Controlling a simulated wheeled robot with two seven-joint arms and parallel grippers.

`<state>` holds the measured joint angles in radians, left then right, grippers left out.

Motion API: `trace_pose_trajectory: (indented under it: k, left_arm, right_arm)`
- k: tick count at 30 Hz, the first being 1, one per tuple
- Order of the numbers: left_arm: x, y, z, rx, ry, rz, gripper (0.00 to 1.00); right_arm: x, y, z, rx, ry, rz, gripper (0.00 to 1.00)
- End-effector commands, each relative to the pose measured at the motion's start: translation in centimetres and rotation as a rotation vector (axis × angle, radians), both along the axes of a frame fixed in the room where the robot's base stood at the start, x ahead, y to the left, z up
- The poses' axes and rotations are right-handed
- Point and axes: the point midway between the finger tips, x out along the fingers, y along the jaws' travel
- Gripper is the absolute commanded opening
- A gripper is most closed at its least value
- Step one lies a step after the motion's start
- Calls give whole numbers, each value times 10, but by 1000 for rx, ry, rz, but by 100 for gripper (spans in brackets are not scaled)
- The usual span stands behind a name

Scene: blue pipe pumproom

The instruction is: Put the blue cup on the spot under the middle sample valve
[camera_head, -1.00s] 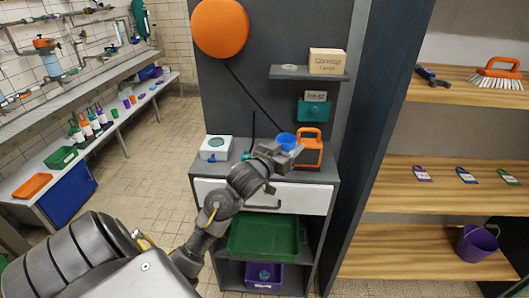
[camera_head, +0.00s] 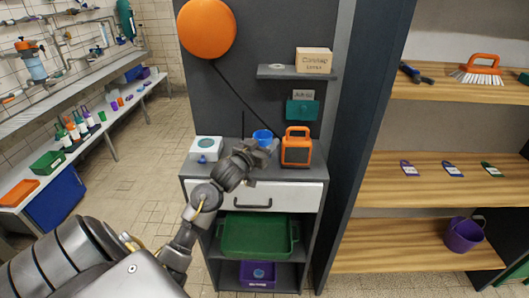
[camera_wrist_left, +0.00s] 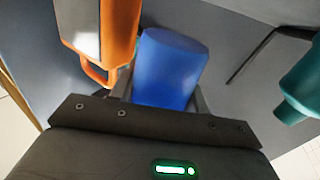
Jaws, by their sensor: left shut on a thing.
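The blue cup (camera_head: 262,137) is at the top of the small cabinet, partly hidden behind my left gripper (camera_head: 256,149) in the head view. In the left wrist view the cup (camera_wrist_left: 170,68) stands between the two fingers of my left gripper (camera_wrist_left: 165,92), which is shut on it. I cannot tell whether the cup still touches the cabinet top. My right gripper is not in view. The middle sample valve cannot be made out; pipes and fittings (camera_head: 65,38) show on the tiled wall at the far left.
An orange lantern-like device (camera_head: 297,147) stands right beside the cup, and a white box with a teal top (camera_head: 206,148) stands to the left. A shelf (camera_head: 290,72) hangs above. A long bench (camera_head: 110,122) with bottles and small cups runs along the left wall. Tiled floor between is clear.

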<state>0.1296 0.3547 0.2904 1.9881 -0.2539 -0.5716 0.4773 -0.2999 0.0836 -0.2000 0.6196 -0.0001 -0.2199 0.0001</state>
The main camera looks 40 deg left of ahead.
Motion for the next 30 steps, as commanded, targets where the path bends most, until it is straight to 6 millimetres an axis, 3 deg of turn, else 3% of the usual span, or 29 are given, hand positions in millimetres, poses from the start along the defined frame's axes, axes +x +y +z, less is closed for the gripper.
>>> trace_pose_trajectory:
  k: [10,22,23,24,30]
  left_arm:
    - [0,0,-36,0,2,1,24]
    - [0,0,-41,1,0,0,24]
    - [0,0,-40,1,-1,0,50]
    - [0,0,-40,1,-1,0,55]
    - [0,0,-40,1,-1,0,55]
  right_arm:
    - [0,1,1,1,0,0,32]
    - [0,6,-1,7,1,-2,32]
    - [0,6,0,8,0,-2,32]
    - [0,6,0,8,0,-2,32]
    - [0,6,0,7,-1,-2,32]
